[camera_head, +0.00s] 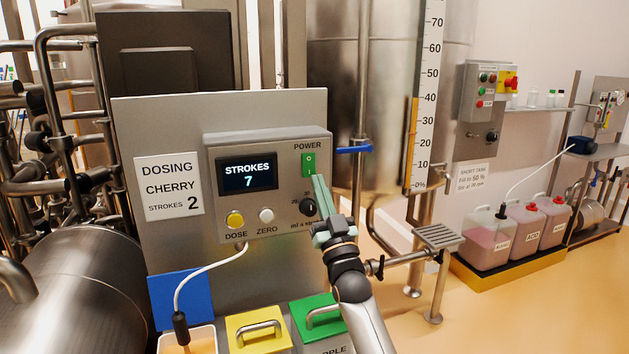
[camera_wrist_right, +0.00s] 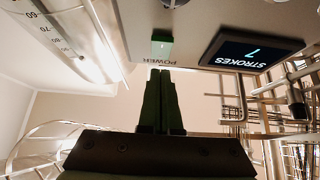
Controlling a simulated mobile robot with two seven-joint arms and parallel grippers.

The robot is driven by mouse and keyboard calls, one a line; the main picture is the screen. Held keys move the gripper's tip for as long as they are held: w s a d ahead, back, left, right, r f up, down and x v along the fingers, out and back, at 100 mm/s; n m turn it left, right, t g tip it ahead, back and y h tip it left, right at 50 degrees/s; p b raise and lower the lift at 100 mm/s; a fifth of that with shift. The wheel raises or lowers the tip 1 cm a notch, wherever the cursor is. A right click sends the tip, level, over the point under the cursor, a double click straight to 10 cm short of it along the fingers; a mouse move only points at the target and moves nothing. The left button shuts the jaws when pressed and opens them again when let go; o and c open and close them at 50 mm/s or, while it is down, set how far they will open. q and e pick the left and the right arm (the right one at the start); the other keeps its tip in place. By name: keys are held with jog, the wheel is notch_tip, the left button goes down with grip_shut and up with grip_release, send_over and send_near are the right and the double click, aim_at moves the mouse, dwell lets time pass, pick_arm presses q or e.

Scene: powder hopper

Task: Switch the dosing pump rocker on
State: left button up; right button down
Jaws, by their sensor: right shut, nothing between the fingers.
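The green power rocker (camera_head: 308,164) sits under the word POWER at the upper right of the grey dosing pump box (camera_head: 290,145). It also shows in the right wrist view (camera_wrist_right: 161,44), just beyond my fingertips. My right gripper (camera_head: 318,180) is shut and empty, its tips at the rocker's lower end; I cannot tell whether they touch it. The shut fingers show in the wrist view (camera_wrist_right: 160,74). The display (camera_head: 247,171) is lit and reads STROKES 7. My left gripper is not in view.
A black knob (camera_head: 307,206) is close to my right fingers. A yellow dose button (camera_head: 235,219) and white zero button (camera_head: 266,215) are lower left on the box. A blue valve handle (camera_head: 354,149) stands right of it. Yellow (camera_head: 243,323) and green (camera_head: 300,308) handled lids lie below.

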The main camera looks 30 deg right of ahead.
aim_at(309, 169)
jog(key=shift+w+d+f, duration=0.15)
jog(key=shift+w+d, duration=0.05)
jog(key=shift+w, duration=0.55)
jog(key=shift+w+d+f, duration=0.15)
jog(key=shift+w, duration=0.55)
